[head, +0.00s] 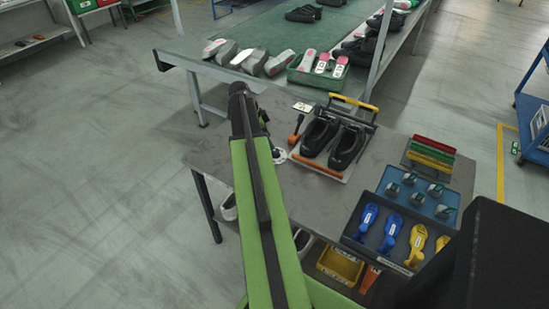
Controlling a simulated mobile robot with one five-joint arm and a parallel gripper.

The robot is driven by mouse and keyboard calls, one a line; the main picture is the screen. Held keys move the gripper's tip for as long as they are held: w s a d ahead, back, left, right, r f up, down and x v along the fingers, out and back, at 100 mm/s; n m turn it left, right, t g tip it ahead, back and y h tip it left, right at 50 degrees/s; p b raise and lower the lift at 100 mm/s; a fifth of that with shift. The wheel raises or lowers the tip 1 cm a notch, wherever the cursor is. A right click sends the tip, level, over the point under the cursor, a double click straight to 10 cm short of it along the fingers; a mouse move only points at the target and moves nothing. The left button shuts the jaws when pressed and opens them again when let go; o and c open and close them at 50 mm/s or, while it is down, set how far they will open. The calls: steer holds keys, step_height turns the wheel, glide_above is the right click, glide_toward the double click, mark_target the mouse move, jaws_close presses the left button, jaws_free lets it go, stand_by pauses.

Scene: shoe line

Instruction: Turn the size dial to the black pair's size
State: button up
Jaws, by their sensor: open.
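A pair of black shoes (346,147) stands side by side on a light board on the grey table (225,160). A small white card (302,107) lies behind them to the left; its print is too small to read. A white round disc (279,156), which looks like the size dial, lies left of the shoes. My arm partly hides it, and its marks and setting cannot be read. My green and black arm reaches up over the table's left part, just left of the disc. My gripper's fingers do not show.
An orange-handled tool (295,130) and an orange bar (317,167) lie by the shoes, with a yellow-handled frame (353,103) behind. The table's left part is bare.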

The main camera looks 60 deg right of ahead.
mark_target(275, 151)
steer(key=b+x, duration=0.5)
steer(key=x, duration=0.2)
jaws_close()
steer(key=shift+d+r, duration=0.1)
